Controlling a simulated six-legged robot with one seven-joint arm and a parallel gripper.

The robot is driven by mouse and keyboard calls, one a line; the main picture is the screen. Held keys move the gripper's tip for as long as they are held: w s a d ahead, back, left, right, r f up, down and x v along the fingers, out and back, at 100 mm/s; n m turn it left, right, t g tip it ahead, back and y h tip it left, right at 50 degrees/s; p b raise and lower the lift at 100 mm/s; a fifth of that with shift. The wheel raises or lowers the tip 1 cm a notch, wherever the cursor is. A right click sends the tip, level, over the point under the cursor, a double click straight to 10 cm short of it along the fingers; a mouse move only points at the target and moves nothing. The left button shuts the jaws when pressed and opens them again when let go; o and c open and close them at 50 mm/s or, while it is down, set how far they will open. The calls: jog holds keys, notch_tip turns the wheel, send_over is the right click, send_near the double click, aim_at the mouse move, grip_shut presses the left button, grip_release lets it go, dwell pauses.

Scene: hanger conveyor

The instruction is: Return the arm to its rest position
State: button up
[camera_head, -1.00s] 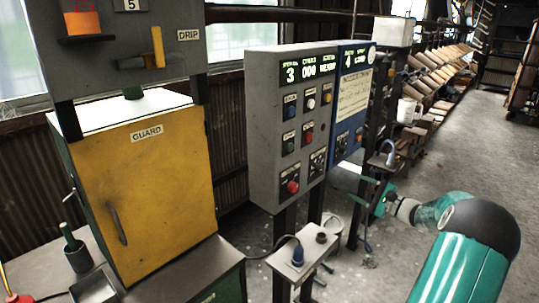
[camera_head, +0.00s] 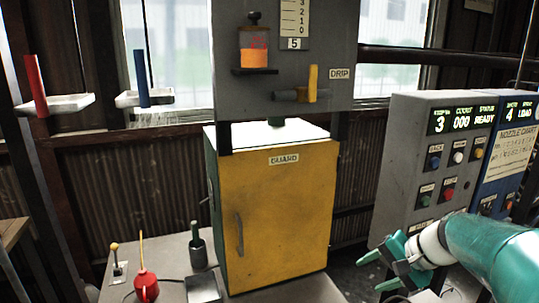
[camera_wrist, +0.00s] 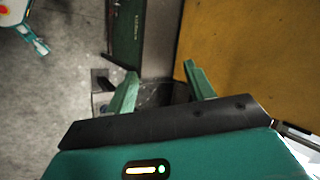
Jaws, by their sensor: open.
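My gripper (camera_head: 374,271) is at the lower right of the head view, in front of the grey control panel (camera_head: 408,160), with its fingers pointing left. In the wrist view, my gripper (camera_wrist: 163,82) has its two green fingers spread apart with nothing between them. My teal arm comes in from the right edge of the head view and hides the lower part of the panels. The gripper is apart from the yellow guard door (camera_head: 285,215), which stands to its left and is shut.
A bench (camera_head: 265,291) holds a red oil can (camera_head: 146,286), a small lever (camera_head: 117,265) and a dark green bottle-shaped item (camera_head: 197,245). A blue panel (camera_head: 508,165) adjoins the grey one. Red (camera_head: 35,85) and blue (camera_head: 142,78) rods stand on white trays at left.

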jog(key=s+a+n+h, duration=0.3)
jog(key=s+a+n, duration=0.1)
jog(key=s, duration=0.5)
jog(key=s+a+r+n+h, duration=0.1)
jog(key=s+a+n+h, duration=0.2)
jog(key=s, duration=0.6)
jog(key=shift+a+r+n+t, duration=0.15)
jog(key=shift+a+n+t, duration=0.15)
jog(key=shift+a+n, duration=0.7)
